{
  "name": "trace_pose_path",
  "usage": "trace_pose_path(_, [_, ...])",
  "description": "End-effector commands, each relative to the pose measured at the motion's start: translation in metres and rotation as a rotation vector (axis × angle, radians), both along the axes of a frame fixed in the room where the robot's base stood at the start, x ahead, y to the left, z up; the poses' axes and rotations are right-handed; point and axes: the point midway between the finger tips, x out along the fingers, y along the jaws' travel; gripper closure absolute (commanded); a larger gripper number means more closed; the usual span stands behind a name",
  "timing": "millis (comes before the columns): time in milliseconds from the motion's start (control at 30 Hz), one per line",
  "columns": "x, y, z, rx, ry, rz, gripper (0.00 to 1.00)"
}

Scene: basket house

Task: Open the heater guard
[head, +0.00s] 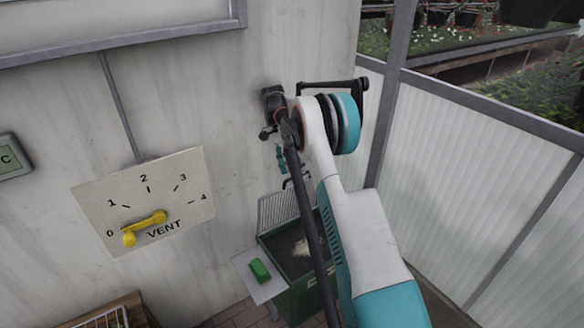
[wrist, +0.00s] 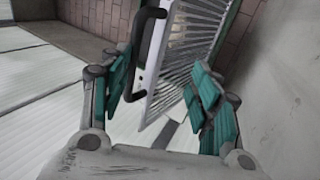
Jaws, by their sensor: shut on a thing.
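The heater guard is a pale-framed wire grille; in the head view the guard (head: 281,208) stands tilted up at the back left of a dark green box (head: 298,296). In the wrist view the guard (wrist: 186,48) rises between my fingers, with a black bar handle (wrist: 148,52) on its left side. My gripper (wrist: 160,72) has its teal fingers on either side of the guard's handle end and is shut on the guard; the exact contact is unclear. In the head view my gripper (head: 283,160) is small above the guard, and my arm hides part of the box.
A pale plate with a green grip (head: 260,271) juts from the box's left side. A vent panel (head: 147,200) with a yellow lever (head: 145,228) is on the wall. Ribbed translucent panels (head: 470,190) close off the right.

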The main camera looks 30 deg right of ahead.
Motion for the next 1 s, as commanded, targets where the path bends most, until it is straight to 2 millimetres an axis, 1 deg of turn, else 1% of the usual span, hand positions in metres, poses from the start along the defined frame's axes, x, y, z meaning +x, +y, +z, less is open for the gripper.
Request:
trace_pose_path(33, [0.002, 0.002, -0.005, 0.001, -0.008, 0.002, 0.63])
trace_pose_path(167, [0.002, 0.001, -0.004, 0.001, -0.008, 0.001, 0.63])
trace_pose_path(267, [0.002, 0.001, 0.003, 0.001, -0.008, 0.001, 0.69])
trace_pose_path(300, [0.002, 0.001, 0.008, 0.001, -0.008, 0.001, 0.70])
trace_pose_path(367, [0.001, 0.001, 0.017, 0.001, -0.008, 0.001, 0.70])
trace_pose_path(600, [-0.001, 0.001, 0.065, 0.000, -0.005, 0.000, 0.70])
trace_pose_path(700, [-0.002, 0.001, 0.081, 0.000, -0.004, 0.000, 0.70])
trace_pose_path(833, [-0.002, 0.001, 0.095, 0.000, -0.004, 0.000, 0.70])
trace_pose_path(1000, [-0.003, 0.001, 0.102, 0.000, -0.004, 0.000, 0.70])
